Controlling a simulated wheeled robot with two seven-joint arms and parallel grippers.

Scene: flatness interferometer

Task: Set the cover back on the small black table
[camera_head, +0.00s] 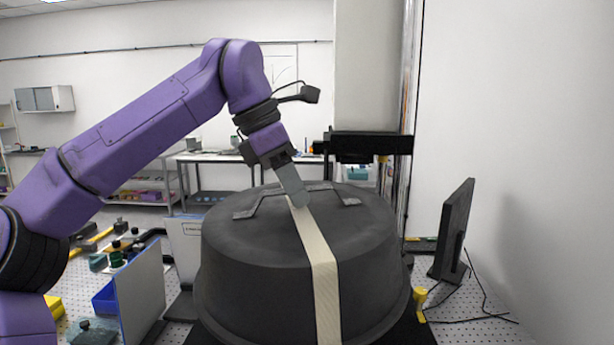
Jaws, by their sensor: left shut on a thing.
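The cover (255,265) is a large, round, dark grey-black dome with a flared rim, upright in the middle foreground. A flat handle (322,187) lies across its top, and a pale beige strap (325,275) runs down its front. My left gripper (298,201) reaches down from the upper left and is shut on the cover at the handle. The fingers hide part of the handle and the strap's upper end. A black surface (412,334), seemingly the small black table, shows under the cover's lower edge. I cannot tell whether the rim touches it. My right gripper is not in view.
A black monitor (453,228) with cables stands close on the right. A grey-white panel (140,290), a blue bin (104,298) and several small parts crowd the perforated table at left. A black instrument head (370,144) on a white column is behind the cover.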

